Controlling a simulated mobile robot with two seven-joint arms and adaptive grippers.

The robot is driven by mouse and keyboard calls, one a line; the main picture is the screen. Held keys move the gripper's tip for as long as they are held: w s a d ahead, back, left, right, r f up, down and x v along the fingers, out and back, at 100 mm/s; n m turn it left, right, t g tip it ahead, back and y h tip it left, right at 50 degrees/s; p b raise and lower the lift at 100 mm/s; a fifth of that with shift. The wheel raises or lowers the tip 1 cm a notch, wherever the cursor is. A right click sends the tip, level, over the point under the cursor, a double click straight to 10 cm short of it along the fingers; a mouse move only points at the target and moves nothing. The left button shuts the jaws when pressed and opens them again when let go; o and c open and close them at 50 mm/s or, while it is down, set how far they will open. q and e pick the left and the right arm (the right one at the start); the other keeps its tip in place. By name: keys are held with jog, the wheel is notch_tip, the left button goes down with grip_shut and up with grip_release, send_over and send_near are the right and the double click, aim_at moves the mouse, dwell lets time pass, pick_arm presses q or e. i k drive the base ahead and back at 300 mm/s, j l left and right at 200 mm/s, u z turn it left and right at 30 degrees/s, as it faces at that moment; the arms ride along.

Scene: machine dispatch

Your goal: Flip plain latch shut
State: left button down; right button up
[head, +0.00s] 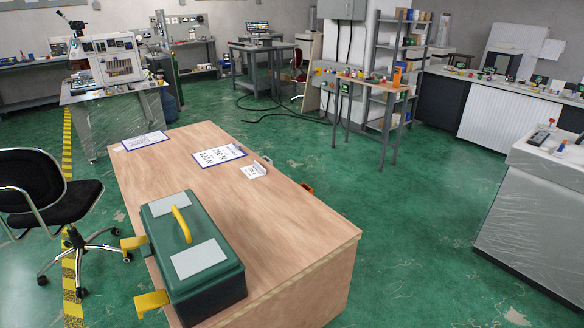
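A toolbox with a green lid (208,228) and a dark lower body (215,306) stands at the near left of the wooden table. Its lid is down, with a yellow handle (181,224) between two pale panels. Two yellow latches stick outward from its left side: a farther one (134,242) and a nearer one (151,302). Both look swung out from the box. I cannot tell which of them is the plain latch. Neither of my grippers is in view.
The wooden table (290,233) is bare to the right of the toolbox. Signs (219,156) and a small white card (254,171) lie toward its far end. A black office chair (45,190) stands left of the table. Green floor is open to the right.

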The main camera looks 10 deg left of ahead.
aim_at(135, 243)
jog(key=i+j+u, duration=0.3)
jog(key=j, duration=0.2)
jog(key=i+j+u, duration=0.3)
jog(key=i+j, duration=0.1)
jog(key=j, duration=0.05)
